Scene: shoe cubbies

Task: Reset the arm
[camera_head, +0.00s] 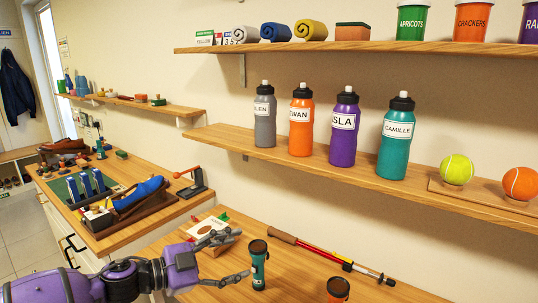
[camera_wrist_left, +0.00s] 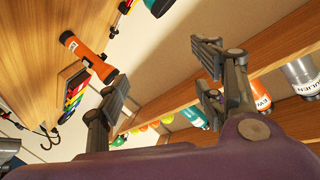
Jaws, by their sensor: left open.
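My left gripper (camera_head: 242,254) reaches in from the lower left over the wooden table (camera_head: 300,265). Its two fingers are spread wide with nothing between them. A teal flashlight (camera_head: 258,268) stands upright just right of the fingertips; contact cannot be judged. In the left wrist view the open fingers (camera_wrist_left: 163,65) show empty space between them. My right gripper is not in view.
An orange flashlight (camera_head: 338,291) stands at the front edge of view. A red trekking pole (camera_head: 330,255) lies behind. The shelf (camera_head: 280,157) above holds several bottles, including a purple bottle (camera_head: 343,140). A workbench (camera_head: 160,215) with tools is left.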

